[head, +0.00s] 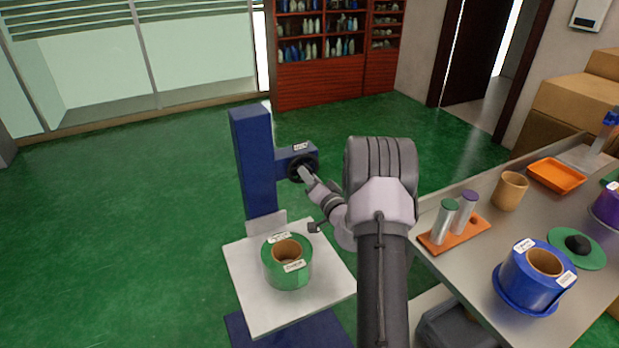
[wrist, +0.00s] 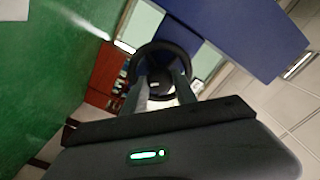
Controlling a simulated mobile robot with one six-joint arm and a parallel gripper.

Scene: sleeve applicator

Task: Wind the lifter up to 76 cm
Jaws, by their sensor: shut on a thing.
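The lifter has a blue column (head: 253,160) and a pale platform (head: 247,290). A green roll (head: 287,262) with a cardboard core and white labels sits on the platform. A dark round handwheel (head: 302,166) is on a blue arm at the column's right side; it also shows in the wrist view (wrist: 157,52). The height reading cannot be made out.
At right, a grey table (head: 460,290) holds a blue roll (head: 535,277), an orange rack (head: 455,234) with two cylinders, a tan cup (head: 510,190) and an orange tray (head: 556,175). Shelves (head: 330,60) stand at the back. The green floor left of the lifter is clear.

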